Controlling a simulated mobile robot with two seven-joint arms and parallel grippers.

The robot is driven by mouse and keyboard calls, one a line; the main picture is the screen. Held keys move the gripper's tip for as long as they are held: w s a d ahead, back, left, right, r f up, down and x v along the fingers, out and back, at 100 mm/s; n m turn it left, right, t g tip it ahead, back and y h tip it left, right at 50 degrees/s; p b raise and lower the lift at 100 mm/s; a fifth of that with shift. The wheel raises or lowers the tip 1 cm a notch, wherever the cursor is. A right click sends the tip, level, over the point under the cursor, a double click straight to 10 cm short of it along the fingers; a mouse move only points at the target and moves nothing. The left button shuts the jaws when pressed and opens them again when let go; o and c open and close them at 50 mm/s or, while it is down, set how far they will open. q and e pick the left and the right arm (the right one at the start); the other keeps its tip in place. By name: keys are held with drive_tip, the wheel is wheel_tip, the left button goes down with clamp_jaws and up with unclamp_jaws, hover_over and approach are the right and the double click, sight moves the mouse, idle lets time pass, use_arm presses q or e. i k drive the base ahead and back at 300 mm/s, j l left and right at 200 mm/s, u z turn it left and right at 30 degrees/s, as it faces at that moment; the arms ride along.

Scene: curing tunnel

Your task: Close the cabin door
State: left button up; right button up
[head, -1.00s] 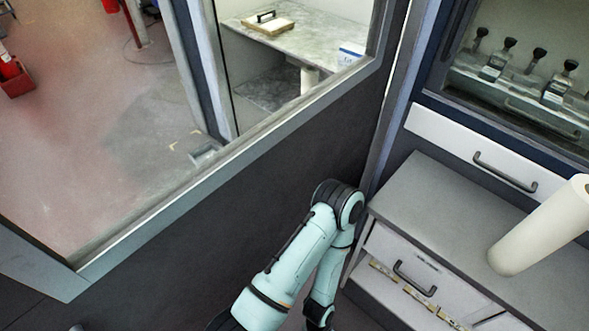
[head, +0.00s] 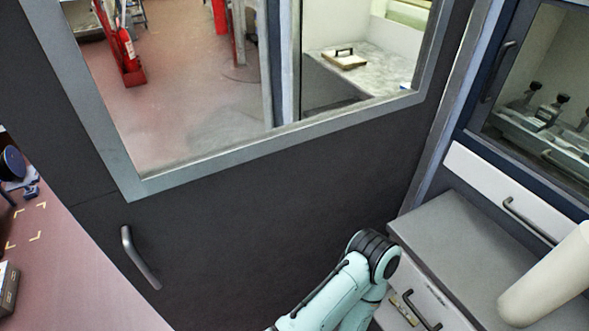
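The cabin door (head: 250,215) is a dark grey panel with a large window in a light metal frame (head: 290,135). It fills the middle of the head view. Its grey bar handle (head: 140,258) is low on the left part of the panel. The door's free edge is not clearly seen, so I cannot tell how far open it stands. One of my arms, pale teal with black joints, rises from the bottom right, its bent joint in front of the door's lower right. Neither gripper is in view.
At right stand a grey-topped drawer unit (head: 445,235), a white roll (head: 550,275) and a glazed cabinet (head: 535,100). A reddish table (head: 60,265) is at left. Through the window show a red extinguisher (head: 127,50) and a worktop (head: 375,70).

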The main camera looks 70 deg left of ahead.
sight(232, 237)
drive_tip(key=u, duration=2.3)
